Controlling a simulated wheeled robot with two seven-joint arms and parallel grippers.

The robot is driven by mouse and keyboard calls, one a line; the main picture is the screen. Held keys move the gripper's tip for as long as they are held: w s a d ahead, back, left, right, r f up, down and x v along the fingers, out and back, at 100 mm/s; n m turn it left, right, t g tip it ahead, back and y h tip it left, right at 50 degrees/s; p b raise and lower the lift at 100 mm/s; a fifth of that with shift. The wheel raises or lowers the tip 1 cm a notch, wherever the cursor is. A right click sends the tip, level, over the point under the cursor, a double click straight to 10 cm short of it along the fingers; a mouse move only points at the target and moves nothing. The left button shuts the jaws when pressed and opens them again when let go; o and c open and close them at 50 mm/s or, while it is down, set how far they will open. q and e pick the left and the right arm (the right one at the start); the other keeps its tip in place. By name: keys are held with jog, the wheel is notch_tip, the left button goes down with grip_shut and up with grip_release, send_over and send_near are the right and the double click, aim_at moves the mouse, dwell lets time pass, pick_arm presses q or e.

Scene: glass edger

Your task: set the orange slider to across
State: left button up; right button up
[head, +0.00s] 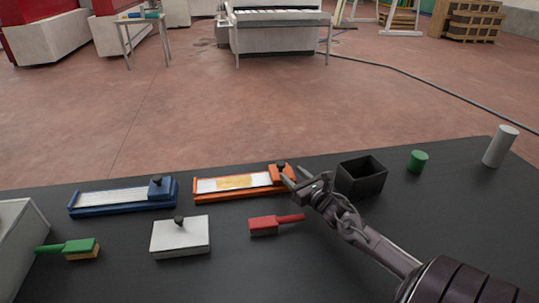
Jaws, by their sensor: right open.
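The orange slider (233,190) lies on the dark table as a long orange frame with a pale track and a yellowish patch in its middle. Its orange block with a black knob (281,166) sits at the right end of the track. My right gripper (293,174) is open, its fingertips just right of the knob and the block. I cannot tell whether a finger touches the block. My left gripper is not in view.
A similar blue slider (105,209) lies to the left. In front are a white knobbed block (168,239), a red brush (263,227) and a green brush (67,245). Right of the gripper stand an open black box (369,183), a green cylinder (417,161) and a white cylinder (499,148).

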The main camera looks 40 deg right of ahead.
aim_at(283, 166)
jog(key=shift+w+r, duration=0.2)
jog(key=shift+w, duration=0.35)
jog(key=w, duration=0.1)
jog(key=w+p, duration=0.1)
jog(key=w, duration=0.3)
jog(key=shift+w+d, duration=0.1)
jog(key=shift+d, duration=0.2)
jog(key=shift+w+d, duration=0.1)
jog(key=shift+w, duration=0.4)
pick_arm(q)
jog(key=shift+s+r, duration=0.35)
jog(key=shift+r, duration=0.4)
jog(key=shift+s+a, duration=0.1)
pick_arm(e)
jog(key=shift+f, duration=0.1)
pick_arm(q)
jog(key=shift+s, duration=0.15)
pick_arm(e)
grip_shut()
